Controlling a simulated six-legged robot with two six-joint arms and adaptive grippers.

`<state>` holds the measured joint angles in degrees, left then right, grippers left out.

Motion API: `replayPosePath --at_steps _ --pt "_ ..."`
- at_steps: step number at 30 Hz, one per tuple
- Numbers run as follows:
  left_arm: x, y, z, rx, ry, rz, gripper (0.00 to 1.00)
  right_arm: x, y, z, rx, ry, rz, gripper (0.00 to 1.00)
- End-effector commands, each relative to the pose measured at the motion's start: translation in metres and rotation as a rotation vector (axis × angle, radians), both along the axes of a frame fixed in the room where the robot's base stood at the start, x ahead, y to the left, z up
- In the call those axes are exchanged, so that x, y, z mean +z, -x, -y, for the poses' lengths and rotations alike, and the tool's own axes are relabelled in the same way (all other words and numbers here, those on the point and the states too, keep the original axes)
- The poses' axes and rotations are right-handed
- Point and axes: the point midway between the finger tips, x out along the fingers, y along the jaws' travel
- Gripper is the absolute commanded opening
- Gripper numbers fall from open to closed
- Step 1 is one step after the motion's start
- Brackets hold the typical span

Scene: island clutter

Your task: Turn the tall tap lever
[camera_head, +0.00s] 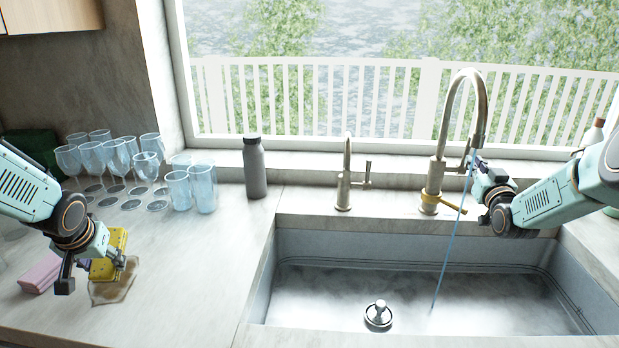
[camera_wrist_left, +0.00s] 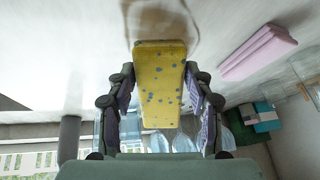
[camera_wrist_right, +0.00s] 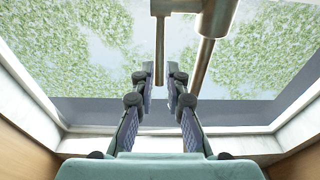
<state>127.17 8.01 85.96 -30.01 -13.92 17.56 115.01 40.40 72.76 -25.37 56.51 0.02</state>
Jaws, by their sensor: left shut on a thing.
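The tall gooseneck tap (camera_head: 449,110) stands behind the sink at right, with a thin blue water stream (camera_head: 447,240) falling from its spout. My right gripper (camera_head: 478,164) is beside the tap at its side lever. In the right wrist view, the rod-like tall tap lever (camera_wrist_right: 159,52) has its end between my right gripper's fingers (camera_wrist_right: 160,80). Narrow gaps show on both sides, so the fingers look open around it. My left gripper (camera_head: 95,264) is shut on a yellow speckled sponge (camera_wrist_left: 160,85), low over a brown spill (camera_head: 115,288) on the counter.
A yellow collar with a short bar (camera_head: 440,200) is around the tall tap's base. A smaller tap (camera_head: 345,185) and a grey bottle (camera_head: 255,170) stand left of it. Several glasses (camera_head: 120,160) crowd the counter at left. A pink block (camera_head: 40,273) lies near my left gripper.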

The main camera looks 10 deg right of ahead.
Motion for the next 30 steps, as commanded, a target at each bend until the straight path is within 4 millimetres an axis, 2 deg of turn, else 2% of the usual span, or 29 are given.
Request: replayPosePath --at_steps 7,21,30 --pt "0.0 0.0 0.0 0.0 0.0 0.001 0.21 -0.008 0.001 0.0 -0.001 0.016 0.038 0.14" --pt "0.0 0.0 0.0 0.0 0.0 0.001 0.21 -0.033 0.011 -0.004 0.001 0.105 0.313 0.14" --pt "0.0 0.0 0.0 0.0 0.0 0.001 0.21 -0.036 0.014 -0.004 0.0 0.119 0.375 0.14"
